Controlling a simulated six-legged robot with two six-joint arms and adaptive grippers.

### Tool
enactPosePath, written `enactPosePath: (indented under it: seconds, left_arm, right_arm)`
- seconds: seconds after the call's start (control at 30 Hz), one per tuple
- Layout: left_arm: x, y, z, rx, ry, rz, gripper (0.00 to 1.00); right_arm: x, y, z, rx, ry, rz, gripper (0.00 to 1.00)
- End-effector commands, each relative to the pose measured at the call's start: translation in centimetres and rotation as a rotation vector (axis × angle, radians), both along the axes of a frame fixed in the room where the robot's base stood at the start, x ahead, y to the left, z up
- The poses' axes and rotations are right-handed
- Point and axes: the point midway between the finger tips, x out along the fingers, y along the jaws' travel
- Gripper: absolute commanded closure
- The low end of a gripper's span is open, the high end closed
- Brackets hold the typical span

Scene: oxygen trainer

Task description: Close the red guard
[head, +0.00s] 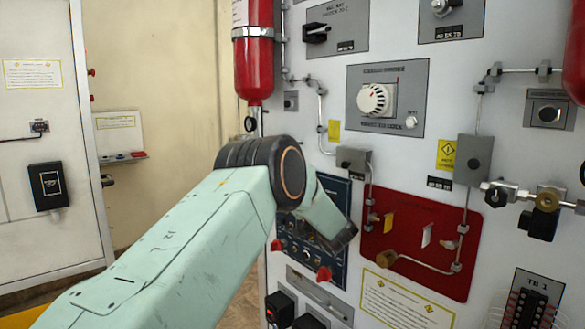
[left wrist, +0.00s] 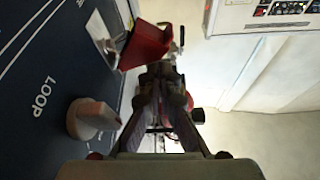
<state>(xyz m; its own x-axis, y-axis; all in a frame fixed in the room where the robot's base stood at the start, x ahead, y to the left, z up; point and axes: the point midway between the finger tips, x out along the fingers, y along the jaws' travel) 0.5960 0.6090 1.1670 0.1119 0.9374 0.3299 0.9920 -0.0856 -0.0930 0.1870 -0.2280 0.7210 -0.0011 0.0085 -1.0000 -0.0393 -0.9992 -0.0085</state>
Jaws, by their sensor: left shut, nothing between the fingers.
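The red guard (left wrist: 147,45) shows in the left wrist view as a red flap standing out from a dark blue panel (left wrist: 50,75). A pale metal piece (left wrist: 103,35) is beside it on the panel. My left gripper (left wrist: 160,70) is shut and empty, its fingertips very close to the guard's lower edge; I cannot tell whether they touch. In the head view the dark blue panel (head: 338,190) is partly hidden behind my left arm, and the left fingers cannot be made out. Small red parts show at the panel there; which is the guard is unclear. My right gripper is not in view.
A grey knob (left wrist: 90,118) sticks out beside the word LOOP. Open floor and a cabinet (head: 45,180) lie to the left.

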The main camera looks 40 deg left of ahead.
Motion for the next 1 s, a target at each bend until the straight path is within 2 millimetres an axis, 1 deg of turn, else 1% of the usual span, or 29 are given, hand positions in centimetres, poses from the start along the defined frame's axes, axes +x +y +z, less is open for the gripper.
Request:
enactPosePath:
  seconds: [0.4,1.0]
  left_arm:
    - [0.1,-0.1,-1.1,0.0,0.0,0.001,1.0]
    - [0.1,-0.3,-1.3,0.0,0.0,0.001,1.0]
  right_arm:
    - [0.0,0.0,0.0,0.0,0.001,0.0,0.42]
    - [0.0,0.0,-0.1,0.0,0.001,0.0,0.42]
